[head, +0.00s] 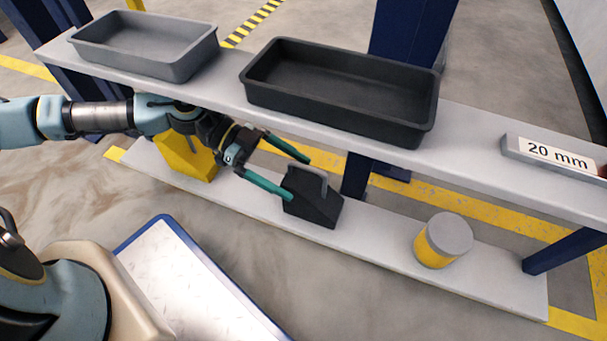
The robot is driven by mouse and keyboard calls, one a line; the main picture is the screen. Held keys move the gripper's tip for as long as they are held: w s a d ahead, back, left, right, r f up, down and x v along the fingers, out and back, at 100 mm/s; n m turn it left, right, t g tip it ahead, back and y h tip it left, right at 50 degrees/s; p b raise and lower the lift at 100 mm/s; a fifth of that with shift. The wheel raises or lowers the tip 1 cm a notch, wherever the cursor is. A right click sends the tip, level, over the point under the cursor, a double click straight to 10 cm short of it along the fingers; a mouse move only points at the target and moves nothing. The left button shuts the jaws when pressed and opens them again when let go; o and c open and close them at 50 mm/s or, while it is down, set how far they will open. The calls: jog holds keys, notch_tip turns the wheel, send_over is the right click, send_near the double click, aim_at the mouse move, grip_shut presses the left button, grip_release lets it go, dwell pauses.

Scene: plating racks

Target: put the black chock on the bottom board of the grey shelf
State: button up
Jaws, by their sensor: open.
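The black chock (313,201), a wedge with a grey handle on top, sits on the bottom board (375,248) of the grey shelf, near the middle. My gripper (301,178) reaches in under the top board (470,150) from the left. Its two green fingers are spread apart and empty. The nearer fingertip is close to the left side of the chock and the farther one is above and behind it. I cannot tell whether either finger touches the chock.
A yellow block (186,157) is on the bottom board behind my arm, and a yellow-and-grey cylinder (442,241) stands to the right. Board between chock and cylinder is clear.

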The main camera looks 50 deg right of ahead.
jog(key=shift+p+v, duration=0.4)
jog(key=shift+v, duration=1.2)
jog(key=shift+a, duration=0.1)
